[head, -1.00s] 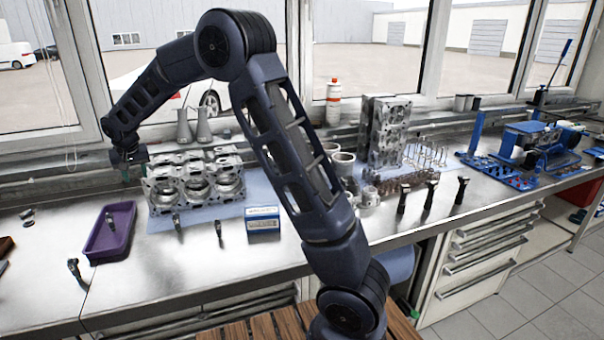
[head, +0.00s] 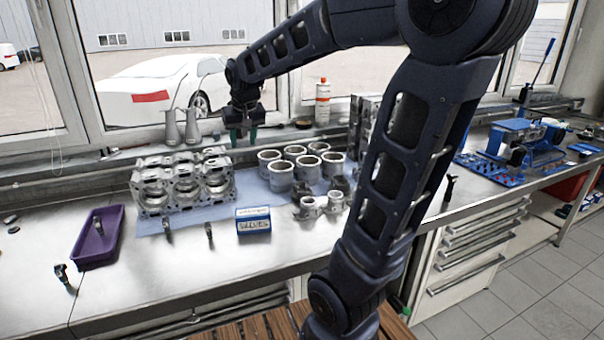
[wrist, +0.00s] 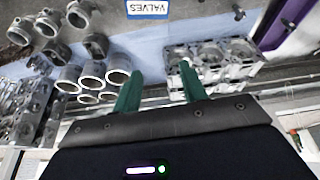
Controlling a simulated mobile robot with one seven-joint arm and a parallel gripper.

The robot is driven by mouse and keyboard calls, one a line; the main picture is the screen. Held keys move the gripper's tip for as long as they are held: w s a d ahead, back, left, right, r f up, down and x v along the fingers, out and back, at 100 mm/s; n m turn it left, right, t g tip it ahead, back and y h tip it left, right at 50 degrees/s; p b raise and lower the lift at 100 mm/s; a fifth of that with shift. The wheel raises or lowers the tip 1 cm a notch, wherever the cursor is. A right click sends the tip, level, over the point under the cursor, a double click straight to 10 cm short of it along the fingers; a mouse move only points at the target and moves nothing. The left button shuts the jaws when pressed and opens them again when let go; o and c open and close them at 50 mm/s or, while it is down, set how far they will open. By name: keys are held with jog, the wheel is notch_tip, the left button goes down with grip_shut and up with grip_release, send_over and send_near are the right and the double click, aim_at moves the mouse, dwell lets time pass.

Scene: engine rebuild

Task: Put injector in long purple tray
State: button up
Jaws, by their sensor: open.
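The long purple tray (head: 120,240) lies on the left of the bench, with one small dark injector (head: 98,226) inside it. Another injector (head: 63,276) stands on the bench left of the tray. Two more, one injector (head: 168,230) and a second injector (head: 209,232), stand in front of the engine block. My gripper (head: 243,131) is raised behind the block and cylinder liners, away from the injectors. In the wrist view my gripper (wrist: 159,69) has its green fingers apart with nothing between them. Part of the purple tray (wrist: 270,24) shows there at upper right.
The engine block (head: 185,185) rests on a blue mat beside several cylinder liners (head: 280,178). A blue and white valves box (head: 253,221) stands in front. A spray bottle (head: 322,102) is on the sill.

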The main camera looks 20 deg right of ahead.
jog(key=s+d+f, duration=0.2)
jog(key=s+d, duration=0.3)
jog(key=s, duration=0.4)
jog(key=s+d+f, duration=0.2)
jog(key=s+d, duration=0.3)
jog(key=s, duration=0.5)
jog(key=shift+d+f+m, duration=0.35)
jog(key=shift+m, duration=0.05)
